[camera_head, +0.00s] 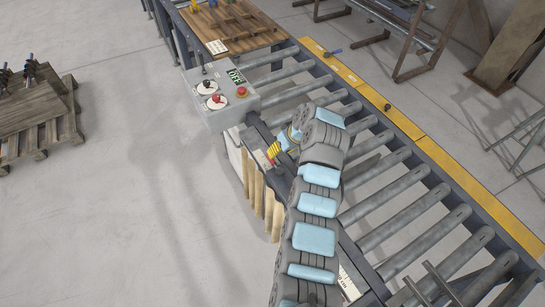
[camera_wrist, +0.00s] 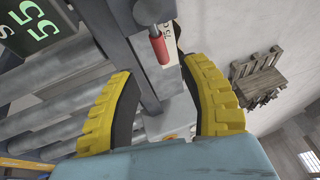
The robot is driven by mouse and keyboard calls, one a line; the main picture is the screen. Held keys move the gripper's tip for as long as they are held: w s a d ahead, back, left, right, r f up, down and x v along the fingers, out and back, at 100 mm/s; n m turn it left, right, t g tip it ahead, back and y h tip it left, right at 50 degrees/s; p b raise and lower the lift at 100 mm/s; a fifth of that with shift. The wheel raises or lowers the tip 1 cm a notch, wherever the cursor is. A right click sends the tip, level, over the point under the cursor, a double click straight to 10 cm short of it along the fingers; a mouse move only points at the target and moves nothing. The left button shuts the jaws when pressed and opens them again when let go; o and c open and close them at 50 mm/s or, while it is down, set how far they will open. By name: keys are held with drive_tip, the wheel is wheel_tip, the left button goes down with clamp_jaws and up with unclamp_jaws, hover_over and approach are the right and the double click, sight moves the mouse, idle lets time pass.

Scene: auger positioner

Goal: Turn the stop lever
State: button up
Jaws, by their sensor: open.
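A lever with a red handle (camera_wrist: 159,48) shows in the wrist view, its grip hanging from a grey metal part near the dark rail; I take it as the stop lever. My gripper (camera_wrist: 158,69) has two yellow ribbed fingers, spread apart, with the red grip lying between and just beyond their tips in the picture. I cannot tell whether a finger touches it. In the head view my gripper (camera_head: 274,150) is at the conveyor's near side, below the control box, and my arm partly hides this area.
A grey control box (camera_head: 220,95) with knobs, a red button and a green display stands beside the roller conveyor (camera_head: 395,190). A wooden pallet (camera_head: 40,115) stands left; floor between is clear.

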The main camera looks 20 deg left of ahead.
sight(274, 163)
drive_tip(key=shift+x, duration=3.5)
drive_tip(key=shift+f, duration=0.1)
clamp_jaws()
